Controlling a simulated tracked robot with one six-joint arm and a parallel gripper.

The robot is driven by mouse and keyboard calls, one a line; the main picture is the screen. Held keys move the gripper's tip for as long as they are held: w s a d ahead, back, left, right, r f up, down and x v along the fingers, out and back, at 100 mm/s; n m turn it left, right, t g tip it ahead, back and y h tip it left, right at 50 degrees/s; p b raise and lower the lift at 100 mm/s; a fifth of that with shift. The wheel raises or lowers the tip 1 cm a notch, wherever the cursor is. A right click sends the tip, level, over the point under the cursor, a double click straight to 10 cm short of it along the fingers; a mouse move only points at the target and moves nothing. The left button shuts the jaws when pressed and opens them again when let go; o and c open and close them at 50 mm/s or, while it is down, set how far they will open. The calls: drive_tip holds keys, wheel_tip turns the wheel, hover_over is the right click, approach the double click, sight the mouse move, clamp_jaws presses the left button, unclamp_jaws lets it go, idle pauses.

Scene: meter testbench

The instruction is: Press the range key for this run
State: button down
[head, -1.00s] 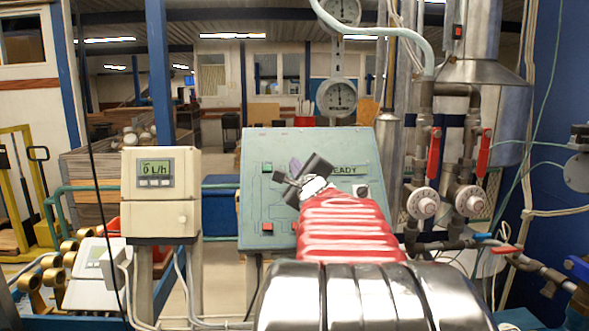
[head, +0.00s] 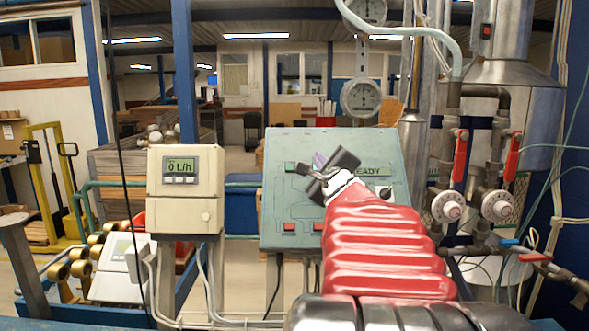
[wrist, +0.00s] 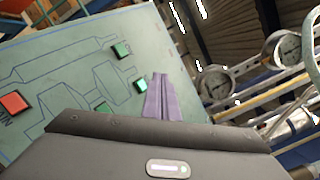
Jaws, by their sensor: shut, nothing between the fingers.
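I cannot read which one is the range key.
A beige meter box (head: 185,217) reading "0 L/h" stands left of the panel, with small keys under its display. Pipes with red-handled valves (head: 461,156) and white dials (head: 447,207) stand close on the right. A round gauge (head: 361,98) is behind.

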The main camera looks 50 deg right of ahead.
drive_tip(key=shift+s+a+r, duration=0.6)
drive_tip(key=shift+a+r, duration=0.1)
drive_tip(key=shift+r, duration=0.1)
